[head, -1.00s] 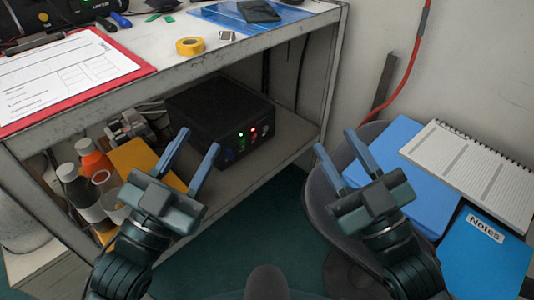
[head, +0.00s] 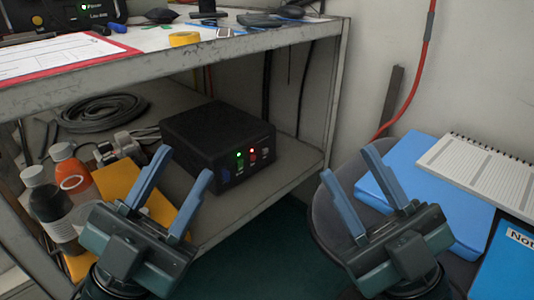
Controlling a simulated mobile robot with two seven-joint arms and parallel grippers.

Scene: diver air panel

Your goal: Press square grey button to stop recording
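A black recorder box (head: 217,143) sits on the lower shelf under the bench. Its front face carries a green light, a red light and small controls, with a blue round part at its left end. My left gripper (head: 184,170) is open and empty, in front of and below the box's left side in the picture. My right gripper (head: 351,163) is open and empty, to the right of the box, in front of the chair. Neither gripper appears to touch the box.
Bottles (head: 72,175), a yellow folder (head: 128,190) and a coiled black cable (head: 103,110) share the lower shelf. The bench top (head: 250,38) overhangs the box. A chair (head: 325,215) with a blue folder (head: 415,190) and notebook (head: 480,170) stands right.

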